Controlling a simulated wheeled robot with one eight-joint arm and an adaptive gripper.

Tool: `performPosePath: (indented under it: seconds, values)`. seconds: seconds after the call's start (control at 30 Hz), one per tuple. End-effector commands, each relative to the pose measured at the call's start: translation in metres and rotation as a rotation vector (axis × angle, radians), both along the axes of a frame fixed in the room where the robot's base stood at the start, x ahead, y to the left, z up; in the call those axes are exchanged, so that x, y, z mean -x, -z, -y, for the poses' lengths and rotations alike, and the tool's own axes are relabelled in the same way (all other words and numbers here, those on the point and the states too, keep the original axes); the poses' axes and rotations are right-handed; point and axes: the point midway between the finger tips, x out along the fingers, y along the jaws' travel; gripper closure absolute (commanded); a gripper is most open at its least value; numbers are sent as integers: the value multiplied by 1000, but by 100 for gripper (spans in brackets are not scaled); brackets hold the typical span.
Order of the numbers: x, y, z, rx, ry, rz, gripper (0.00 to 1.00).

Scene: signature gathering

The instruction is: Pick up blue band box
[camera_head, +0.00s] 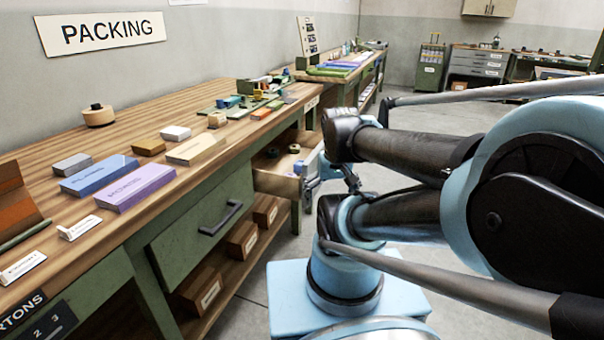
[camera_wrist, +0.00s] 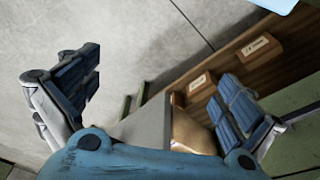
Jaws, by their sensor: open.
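A flat blue box (camera_head: 99,175) lies on the wooden workbench (camera_head: 40,185), beside a flat purple box (camera_head: 133,187). I cannot tell whether this is the blue band box; no band shows clearly on it. My gripper (camera_head: 318,168) is at the open drawer (camera_head: 277,184), far from the blue box. Dark round rolls (camera_head: 273,152) and a small purple item lie in the drawer. Part of the drawer is hidden by my gripper.
Small boxes, including a tan one (camera_head: 196,149), and a round wooden item (camera_head: 98,116) are on the bench. Labelled brown boxes (camera_wrist: 262,47) sit on the shelf below. A closed drawer (camera_head: 200,225) is nearer.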

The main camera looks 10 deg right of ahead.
Motion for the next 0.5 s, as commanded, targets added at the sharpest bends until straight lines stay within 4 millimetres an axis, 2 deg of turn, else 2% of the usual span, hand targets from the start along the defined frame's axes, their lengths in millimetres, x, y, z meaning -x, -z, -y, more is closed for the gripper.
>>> performPosePath:
  seconds: [0.3,0.43,0.47,0.5]
  values:
    - [0,0,0,0,0,0,0]
    - [7,-7,0,0,-7,10,29]
    - [5,-8,0,1,-13,10,35]
    - [2,-12,-1,2,-24,8,35]
